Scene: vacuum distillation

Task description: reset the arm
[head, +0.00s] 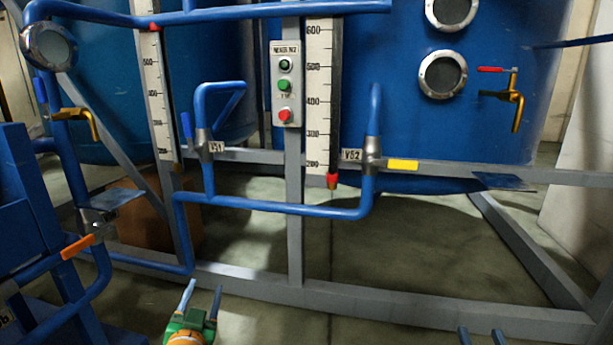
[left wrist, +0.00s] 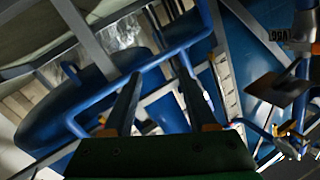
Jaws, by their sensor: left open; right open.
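My left gripper (head: 202,296) is low in the head view, left of centre. Its two fingers are apart with nothing between them, and it is in front of the frame's lower rail. In the left wrist view, its fingers (left wrist: 160,90) also stand apart, with blue pipes and frame bars beyond them. My right gripper (head: 481,337) shows only as two separated fingertips at the bottom edge, right of centre. Nothing shows between them; the rest is cut off.
A grey metal frame (head: 400,311) and blue pipes (head: 280,207) stand ahead, before large blue tanks (head: 400,120). A button box (head: 285,84) is on the upright. An orange-handled valve (head: 78,246) is at left. Open floor (head: 410,245) lies behind the frame.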

